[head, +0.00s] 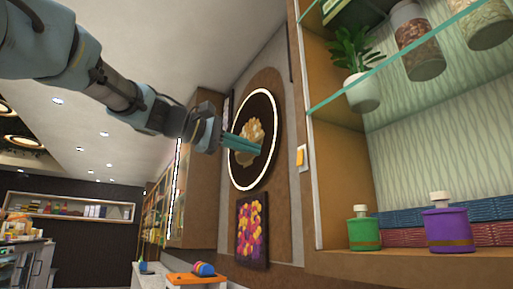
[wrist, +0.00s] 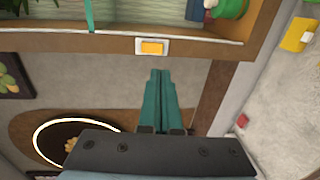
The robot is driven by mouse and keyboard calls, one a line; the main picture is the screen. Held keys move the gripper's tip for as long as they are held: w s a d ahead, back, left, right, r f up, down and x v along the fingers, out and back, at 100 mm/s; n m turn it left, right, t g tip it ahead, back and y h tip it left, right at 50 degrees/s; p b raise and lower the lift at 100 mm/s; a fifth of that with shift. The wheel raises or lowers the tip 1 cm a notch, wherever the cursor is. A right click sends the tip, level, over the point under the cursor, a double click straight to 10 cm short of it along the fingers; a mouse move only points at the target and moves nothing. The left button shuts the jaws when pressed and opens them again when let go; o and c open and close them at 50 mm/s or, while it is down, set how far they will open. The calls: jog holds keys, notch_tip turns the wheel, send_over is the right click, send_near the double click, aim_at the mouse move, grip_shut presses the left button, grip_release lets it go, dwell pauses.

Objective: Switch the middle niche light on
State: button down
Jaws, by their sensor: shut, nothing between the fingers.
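A small orange switch (head: 300,156) on a white plate sits on the front edge of the niche's side panel. It also shows in the wrist view (wrist: 151,47), at the top centre. My gripper (head: 262,148) is shut and empty, and its teal fingers point toward the panel. In the wrist view the closed fingertips (wrist: 160,71) lie just below the switch in the picture, with a visible gap. The open niche (head: 315,180) holds shelves and goods. I cannot tell whether its light is on.
A glass shelf (head: 385,70) carries a potted plant (head: 355,65) and jars. A green bottle (head: 363,232) and a purple bottle (head: 447,228) stand below. A ring-lit round sign (head: 231,165) and a colourful picture (head: 252,230) hang on the wall behind my gripper.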

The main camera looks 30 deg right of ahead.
aim_at(299, 165)
jog(key=d+p, duration=0.1)
jog(key=d, duration=0.2)
jog(key=d+p, duration=0.2)
jog(key=d, duration=0.2)
jog(key=d+f+p, duration=0.1)
jog(key=d, duration=0.2)
jog(key=shift+s+d, duration=0.3)
jog(key=shift+d, duration=0.05)
jog(key=shift+d+f+p, duration=0.15)
jog(key=shift+d+p, duration=0.2)
jog(key=shift+d, duration=0.05)
jog(key=shift+f, duration=0.1)
jog(key=shift+d+f+b, duration=0.1)
jog(key=shift+d+b, duration=0.1)
jog(key=shift+b, duration=0.3)
jog(key=shift+a+f, duration=0.1)
